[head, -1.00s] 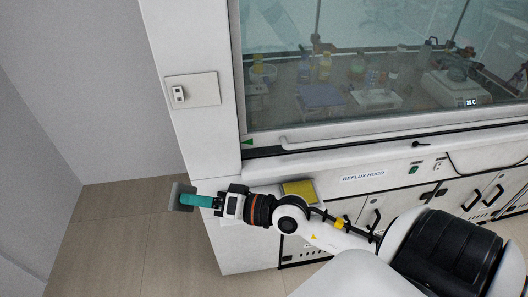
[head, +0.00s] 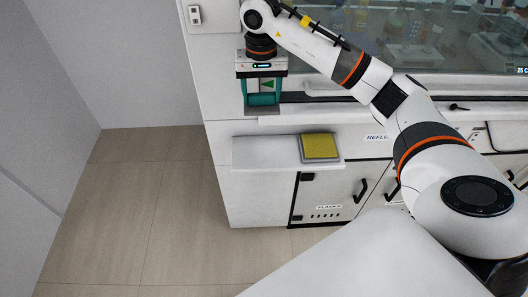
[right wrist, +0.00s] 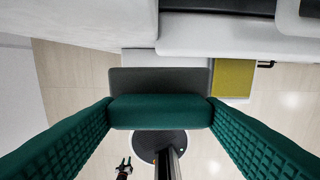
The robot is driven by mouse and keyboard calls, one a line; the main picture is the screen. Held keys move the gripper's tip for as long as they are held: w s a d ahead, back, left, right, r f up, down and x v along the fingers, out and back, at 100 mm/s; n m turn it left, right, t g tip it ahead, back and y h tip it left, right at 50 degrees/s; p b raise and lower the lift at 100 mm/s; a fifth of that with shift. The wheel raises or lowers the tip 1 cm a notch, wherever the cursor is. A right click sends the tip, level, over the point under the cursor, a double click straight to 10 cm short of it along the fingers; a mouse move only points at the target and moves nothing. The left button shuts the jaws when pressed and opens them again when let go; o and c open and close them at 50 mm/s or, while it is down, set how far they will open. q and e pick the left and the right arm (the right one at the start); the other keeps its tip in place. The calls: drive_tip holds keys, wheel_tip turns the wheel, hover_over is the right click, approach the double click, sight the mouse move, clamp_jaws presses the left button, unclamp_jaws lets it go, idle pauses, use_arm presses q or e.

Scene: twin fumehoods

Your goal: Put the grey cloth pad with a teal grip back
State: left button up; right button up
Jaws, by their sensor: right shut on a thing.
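My right gripper (head: 263,97) points down in front of the fumehood's white corner post, above the small white shelf. Its teal fingers are shut on the teal grip of the cloth pad, and the grip (right wrist: 160,112) shows between both fingers in the right wrist view.
A yellow pad in a grey holder (head: 320,147) sits on the shelf's right part; the yellow surface (right wrist: 233,78) also shows in the right wrist view. The hood sill and glass are behind. Open floor (head: 150,220) lies to the left.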

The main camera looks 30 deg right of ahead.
sight(263, 104)
drive_tip(key=shift+s+d, duration=0.1)
drive_tip(key=shift+d, duration=0.2)
wheel_tip(263, 104, down, 17)
drive_tip(key=p, duration=0.3)
drive_tip(key=shift+f, duration=0.2)
drive_tip(key=o, duration=1.1)
drive_tip(key=shift+o, duration=0.2)
drive_tip(key=shift+r, duration=0.1)
wheel_tip(263, 104, up, 12)
drive_tip(key=shift+f+b, duration=0.1)
drive_tip(key=shift+b, duration=1)
drive_tip(key=shift+a, duration=0.1)
